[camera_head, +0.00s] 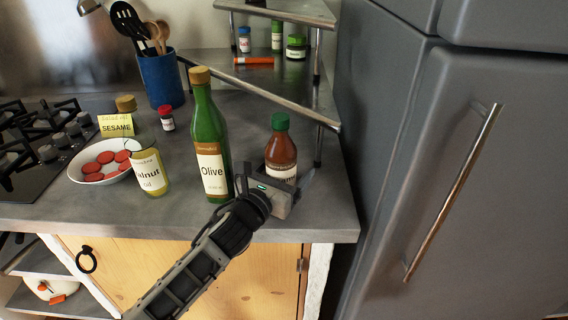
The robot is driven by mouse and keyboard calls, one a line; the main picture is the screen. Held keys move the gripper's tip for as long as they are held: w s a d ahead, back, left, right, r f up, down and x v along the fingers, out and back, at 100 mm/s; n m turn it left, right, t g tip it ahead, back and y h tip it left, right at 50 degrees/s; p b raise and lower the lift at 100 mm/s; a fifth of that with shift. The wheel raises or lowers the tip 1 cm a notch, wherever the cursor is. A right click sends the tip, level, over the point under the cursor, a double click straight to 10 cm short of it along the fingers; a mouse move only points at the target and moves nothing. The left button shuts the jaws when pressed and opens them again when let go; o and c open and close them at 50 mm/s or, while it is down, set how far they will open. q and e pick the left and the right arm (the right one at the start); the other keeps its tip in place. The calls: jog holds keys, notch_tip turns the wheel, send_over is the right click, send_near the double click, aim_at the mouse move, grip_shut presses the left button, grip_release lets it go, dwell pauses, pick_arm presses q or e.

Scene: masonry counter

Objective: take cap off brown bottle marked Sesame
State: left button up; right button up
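A brown bottle (281,150) with a green cap (280,121) stands upright near the counter's right front corner. Its pale label is partly hidden and I cannot read its main word. My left gripper (284,174) is at the lower part of this bottle, its dark fingers spread to either side. A gap shows at the right finger, so it looks open. A yellow label reading SESAME (117,125) shows at the left, behind the white bowl; I cannot tell what it is fixed to. A brown cap (126,104) shows just above it. My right gripper is not in view.
A tall green Olive bottle (208,140) stands close left of my gripper. A Walnut oil bottle (148,168), a bowl (76,176) of red discs and a small red-capped jar (167,119) stand farther left. A metal-edged corner shelf (300,117) and grey fridge (430,150) bound the right.

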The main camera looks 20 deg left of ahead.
aim_at(285, 148)
pick_arm(q)
jog(key=c, duration=1.3)
jog(key=shift+r, duration=0.1)
jog(key=shift+c, duration=0.4)
jog(key=shift+r, duration=0.15)
jog(key=shift+r, duration=0.2)
notch_tip(285, 148, up, 3)
jog(key=shift+f, duration=0.2)
jog(key=s+r, duration=0.1)
jog(key=r, duration=0.1)
jog(key=s+d+r+p, duration=0.1)
jog(key=s, duration=0.1)
jog(key=s+r, duration=0.1)
jog(key=r, duration=0.1)
jog(key=shift+s+d+r+p, duration=0.15)
jog(key=shift+s+r+p, duration=0.15)
jog(key=shift+r+p, duration=0.05)
jog(key=s+d+r, duration=0.2)
jog(key=s+r, duration=0.2)
jog(key=s, duration=0.5)
jog(key=shift+d, duration=0.25)
